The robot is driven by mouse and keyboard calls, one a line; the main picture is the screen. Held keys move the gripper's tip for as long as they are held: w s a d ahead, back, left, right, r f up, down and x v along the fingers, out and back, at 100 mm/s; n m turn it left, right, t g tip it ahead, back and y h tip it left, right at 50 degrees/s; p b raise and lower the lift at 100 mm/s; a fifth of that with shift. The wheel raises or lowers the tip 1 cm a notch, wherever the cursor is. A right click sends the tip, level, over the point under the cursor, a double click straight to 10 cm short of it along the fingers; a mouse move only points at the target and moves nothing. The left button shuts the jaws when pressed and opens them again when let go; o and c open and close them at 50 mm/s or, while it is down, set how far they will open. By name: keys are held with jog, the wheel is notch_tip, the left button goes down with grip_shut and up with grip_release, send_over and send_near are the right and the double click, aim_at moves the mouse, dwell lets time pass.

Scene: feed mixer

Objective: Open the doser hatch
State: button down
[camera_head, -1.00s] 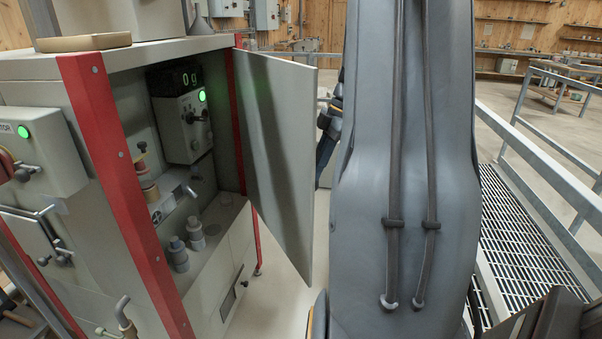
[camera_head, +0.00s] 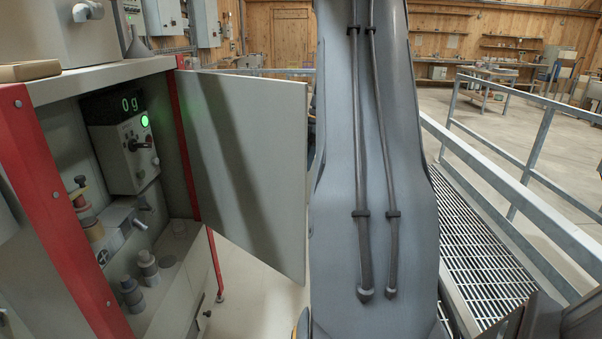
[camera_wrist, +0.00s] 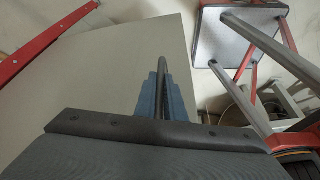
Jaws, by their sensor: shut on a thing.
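The doser hatch (camera_head: 250,150) is a flat grey panel. In the head view it stands swung out from the cabinet's red right post, and its inner face shows. My arm stands just right of its free edge, and my gripper is hidden in that view. In the wrist view my gripper (camera_wrist: 161,95) has blue fingers closed around a thin dark bar, apparently the hatch handle (camera_wrist: 162,65). The pale hatch face (camera_wrist: 115,75) lies beneath and left of the fingers.
The open cabinet holds a control box (camera_head: 124,150) with a green "0 g" display and grey-capped bottles (camera_head: 132,294). A grated walkway (camera_head: 480,250) and metal railing (camera_head: 490,165) run along the right. A red-framed stand (camera_wrist: 235,40) shows in the wrist view.

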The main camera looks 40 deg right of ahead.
jog(key=c, duration=1.8)
grip_release()
jog(key=shift+c, duration=0.2)
jog(key=b+v, duration=0.1)
jog(key=v, duration=0.7)
